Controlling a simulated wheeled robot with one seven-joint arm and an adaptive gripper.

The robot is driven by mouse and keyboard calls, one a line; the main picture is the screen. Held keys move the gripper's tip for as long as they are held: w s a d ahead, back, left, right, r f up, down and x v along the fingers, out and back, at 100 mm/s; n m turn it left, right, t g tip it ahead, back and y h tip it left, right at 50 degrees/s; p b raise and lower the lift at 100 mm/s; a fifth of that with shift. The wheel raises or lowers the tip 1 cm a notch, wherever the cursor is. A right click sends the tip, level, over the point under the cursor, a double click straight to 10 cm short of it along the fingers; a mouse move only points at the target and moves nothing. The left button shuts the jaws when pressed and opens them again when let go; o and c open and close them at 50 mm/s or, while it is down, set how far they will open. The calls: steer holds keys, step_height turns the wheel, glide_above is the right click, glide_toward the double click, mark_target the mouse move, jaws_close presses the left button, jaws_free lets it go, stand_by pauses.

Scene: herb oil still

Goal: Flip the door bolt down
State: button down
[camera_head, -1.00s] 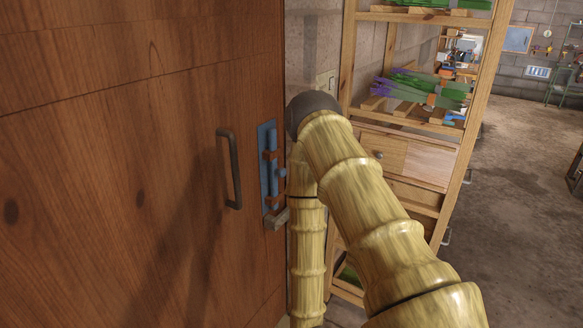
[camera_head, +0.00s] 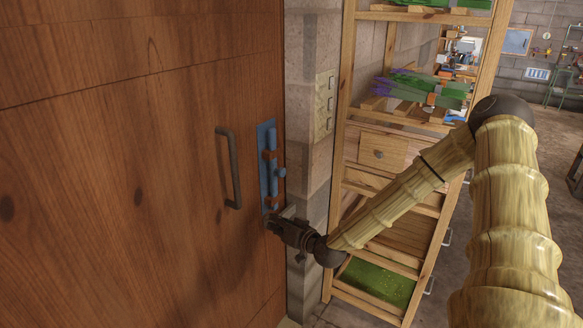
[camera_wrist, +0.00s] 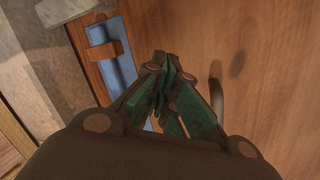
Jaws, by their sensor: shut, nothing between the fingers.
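The door bolt (camera_head: 272,165) is a blue upright rod on a blue plate, held by brown brackets, near the right edge of the brown wooden door (camera_head: 130,170). A small blue knob (camera_head: 281,173) sticks out to its right. My gripper (camera_head: 277,222) is at the bolt's lower end, below the knob, and partly hides the grey catch there. In the wrist view, my green-padded fingers (camera_wrist: 164,72) are shut and empty beside the blue plate (camera_wrist: 122,68) and a brown bracket (camera_wrist: 103,50). I cannot tell whether the fingers touch the bolt. The knob is not clear in the wrist view.
A dark door handle (camera_head: 230,170) stands left of the bolt. A switch panel (camera_head: 325,103) is on the block wall to the right. A wooden shelf rack (camera_head: 345,90) with herb bundles and drawers stands close to the right. Open floor lies farther right.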

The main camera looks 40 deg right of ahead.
steer(key=w+d+r+m+t+h, duration=0.1)
steer(key=d+r+t, duration=0.4)
steer(key=d+r, duration=0.7)
steer(key=d+m+h, duration=0.1)
steer(key=d+h, duration=0.1)
steer(key=shift+d+r+m+t+h+b, duration=0.15)
steer(key=shift+r+m+t+h+b, duration=0.15)
steer(key=shift+r, duration=0.05)
step_height(320, 180, up, 2)
steer(key=r+p, duration=0.1)
steer(key=p, duration=0.1)
glide_above(277, 173)
steer(key=s+d, duration=0.4)
steer(key=d, duration=0.1)
steer(key=shift+a+f, duration=0.25)
steer(key=shift+f, duration=0.35)
steer(key=shift+a+f, duration=0.3)
steer(key=shift+f, duration=0.35)
steer(key=shift+a+f, duration=0.25)
steer(key=shift+f, duration=0.35)
steer(key=shift+w, duration=0.1)
steer(key=shift+f, duration=0.1)
